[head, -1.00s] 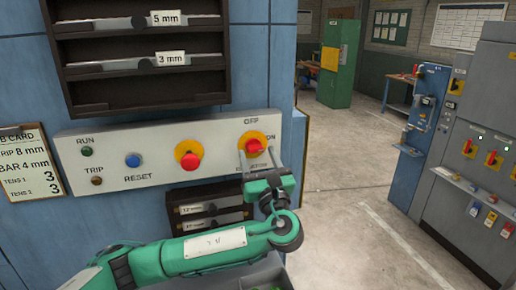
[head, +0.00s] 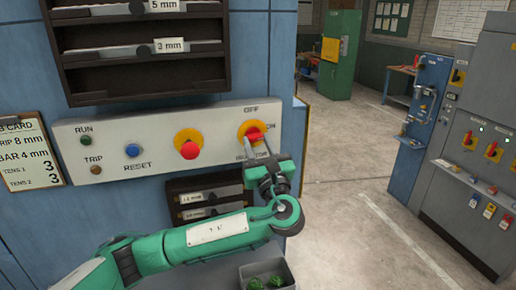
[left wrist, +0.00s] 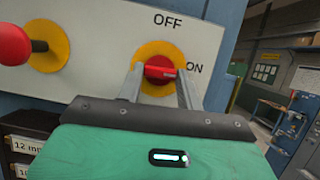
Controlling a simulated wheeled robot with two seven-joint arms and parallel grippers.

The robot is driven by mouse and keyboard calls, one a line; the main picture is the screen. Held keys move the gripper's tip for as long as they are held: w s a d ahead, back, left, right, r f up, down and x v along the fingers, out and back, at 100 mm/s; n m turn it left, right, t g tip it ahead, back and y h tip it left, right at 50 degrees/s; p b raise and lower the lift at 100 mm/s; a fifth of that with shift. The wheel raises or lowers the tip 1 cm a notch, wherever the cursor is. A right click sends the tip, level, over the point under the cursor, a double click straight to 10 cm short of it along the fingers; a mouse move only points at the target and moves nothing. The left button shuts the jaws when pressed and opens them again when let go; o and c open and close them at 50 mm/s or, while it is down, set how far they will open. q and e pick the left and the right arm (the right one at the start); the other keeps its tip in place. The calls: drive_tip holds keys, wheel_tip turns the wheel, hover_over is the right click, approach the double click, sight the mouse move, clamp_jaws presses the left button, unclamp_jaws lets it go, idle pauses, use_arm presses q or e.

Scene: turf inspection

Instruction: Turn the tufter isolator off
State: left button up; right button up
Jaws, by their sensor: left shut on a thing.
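The tufter isolator is a red handle on a round yellow plate (head: 243,131) at the right end of the pale control panel, between OFF above and ON to the right. My left gripper (head: 258,151) is at the handle, its fingers reaching up to it from below. In the left wrist view the red handle (left wrist: 160,72) lies about level between the two fingers, on its yellow plate (left wrist: 158,49), with its right end toward ON. The gripper is shut on it. Fingers partly hide the plate and the lettering below. My right gripper is not in view.
A red mushroom button (head: 189,150) on yellow sits left of the isolator, then the blue RESET button (head: 132,150). A dark rack (head: 205,197) is below the panel and a grey bin (head: 283,266) lower right. Open floor (head: 345,205) lies right.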

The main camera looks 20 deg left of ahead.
use_arm(q)
drive_tip(key=n+g+y+b, duration=0.1)
drive_tip(key=n+b, duration=0.2)
drive_tip(key=n+g+y+b, duration=0.1)
drive_tip(key=n+g+b, duration=0.1)
drive_tip(key=n+b, duration=0.1)
drive_tip(key=n+g+y+b, duration=0.1)
drive_tip(key=n+b, duration=0.2)
drive_tip(key=n, duration=0.1)
drive_tip(key=shift+w+d+f+n+g+b, duration=0.2)
drive_tip(key=shift+d+n+g+b, duration=0.1)
drive_tip(key=shift+b, duration=0.05)
drive_tip(key=shift+r+n+g+b, duration=0.15)
drive_tip(key=shift+n+g+b, duration=0.35)
drive_tip(key=shift+n+b, duration=0.45)
drive_tip(key=n+g+b, duration=0.1)
drive_tip(key=n, duration=0.1)
drive_tip(key=n+b, duration=0.1)
drive_tip(key=n, duration=0.1)
drive_tip(key=shift+d+r+n+g, duration=0.1)
drive_tip(key=shift+r+n+g, duration=0.15)
drive_tip(key=shift+g, duration=0.15)
drive_tip(key=shift+w+r+n+g+h+b, duration=0.1)
drive_tip(key=shift+n+g+h+b, duration=0.2)
drive_tip(key=shift+n, duration=0.8)
drive_tip(key=shift+r+n+g+h+b, duration=0.1)
drive_tip(key=shift+n+g+h+b, duration=0.2)
drive_tip(key=shift+n, duration=0.8)
drive_tip(key=o, duration=1)
